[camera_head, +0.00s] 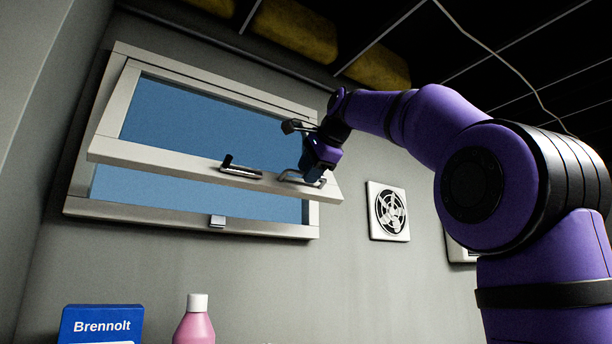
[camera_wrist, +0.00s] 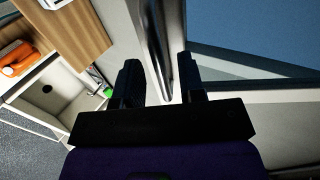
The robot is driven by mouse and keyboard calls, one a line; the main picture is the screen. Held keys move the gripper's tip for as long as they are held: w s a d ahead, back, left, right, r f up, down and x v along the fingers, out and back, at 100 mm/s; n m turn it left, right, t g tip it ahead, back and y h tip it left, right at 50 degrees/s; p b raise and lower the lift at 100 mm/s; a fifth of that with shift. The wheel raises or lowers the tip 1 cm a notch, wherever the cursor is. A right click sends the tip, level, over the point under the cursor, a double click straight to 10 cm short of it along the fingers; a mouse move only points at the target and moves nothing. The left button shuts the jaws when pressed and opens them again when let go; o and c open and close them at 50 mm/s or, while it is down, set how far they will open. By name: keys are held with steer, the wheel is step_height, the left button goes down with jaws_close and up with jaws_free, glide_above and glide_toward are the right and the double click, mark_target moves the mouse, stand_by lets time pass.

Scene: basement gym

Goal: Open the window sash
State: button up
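The window sash (camera_head: 150,157) is a white frame with blue glass. Its lower rail stands out from the fixed window frame (camera_head: 180,218), so the sash is tilted partly open. A grey bar handle (camera_head: 288,175) is on the lower rail at the right, with a black-handled latch (camera_head: 240,170) to its left. My gripper (camera_head: 313,172) is at the bar handle. In the wrist view my gripper (camera_wrist: 160,82) has its fingers apart, with the sash rail and a grey bar (camera_wrist: 160,45) running between them. Whether a finger touches the bar is unclear.
A round wall fan (camera_head: 389,211) is right of the window.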

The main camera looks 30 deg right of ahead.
steer(key=v, duration=0.9)
stand_by(0.3)
steer(key=s+a+f+n+g, duration=0.2)
steer(key=s+f+n, duration=0.4)
steer(key=f, duration=1.1)
steer(key=s+a+f+n+g, duration=0.2)
steer(key=s+a+f+n, duration=0.3)
steer(key=f, duration=1.3)
steer(key=s+a+f+n+g, duration=0.2)
steer(key=s+f+n, duration=0.5)
steer(key=f, duration=1)
steer(key=shift+s+a+f, duration=0.4)
steer(key=shift+a, duration=0.35)
steer(key=shift+c, duration=0.5)
